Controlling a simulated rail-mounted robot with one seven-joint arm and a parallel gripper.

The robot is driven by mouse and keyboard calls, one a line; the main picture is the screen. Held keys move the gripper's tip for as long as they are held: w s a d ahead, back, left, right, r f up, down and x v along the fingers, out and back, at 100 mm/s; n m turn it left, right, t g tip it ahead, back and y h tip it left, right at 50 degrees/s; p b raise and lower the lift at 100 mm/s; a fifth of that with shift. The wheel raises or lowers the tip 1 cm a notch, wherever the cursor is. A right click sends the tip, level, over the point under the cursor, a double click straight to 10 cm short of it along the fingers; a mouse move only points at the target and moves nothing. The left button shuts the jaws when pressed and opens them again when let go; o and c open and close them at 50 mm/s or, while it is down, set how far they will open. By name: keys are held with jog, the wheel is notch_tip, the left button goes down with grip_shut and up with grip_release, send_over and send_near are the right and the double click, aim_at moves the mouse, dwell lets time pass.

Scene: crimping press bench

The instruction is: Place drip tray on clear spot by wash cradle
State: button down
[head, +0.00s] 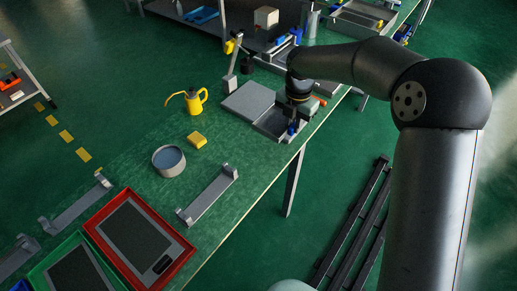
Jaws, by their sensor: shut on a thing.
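A shallow grey tray with raised walls, which I take as the drip tray (268,125), is at the right edge of the green bench. My gripper (291,129) points down at its right side and is shut on it; the fingertips are small and partly hidden. I cannot tell whether the tray touches the bench. A long grey cradle with upturned ends (208,194) lies nearer the front, apart from the tray. A similar cradle (75,208) is further left. Which one is the wash cradle is not clear.
A flat grey plate (247,100) lies beside the tray. A round tub (169,167), yellow sponge (197,140) and yellow can (194,102) stand left of it. Red (102,237) and green (50,270) trays fill the front. Bench surface between sponge and tray is bare.

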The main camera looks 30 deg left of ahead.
aim_at(277, 133)
jog(key=s+a, duration=0.1)
jog(key=s+a+f, duration=0.1)
jog(key=s+a, duration=0.1)
jog(key=shift+a+f+p, duration=0.2)
jog(key=shift+f+p, duration=0.15)
jog(key=shift+f, duration=0.05)
jog(key=s+a+f, duration=0.1)
jog(key=f, duration=0.1)
jog(key=s+a+f, duration=0.1)
jog(key=s+a+f+p, duration=0.1)
jog(key=f, duration=0.1)
jog(key=shift+a+f, duration=0.15)
jog(key=shift+f, duration=0.2)
jog(key=shift+s+a+f, duration=0.1)
jog(key=shift+a+f, duration=0.05)
jog(key=shift+f, duration=1.6)
jog(key=shift+f, duration=0.15)
jog(key=c, duration=1.3)
grip_release()
jog(key=shift+c, duration=0.2)
notch_tip(277, 133, up, 12)
jog(key=b, duration=0.1)
jog(key=shift+r, duration=0.2)
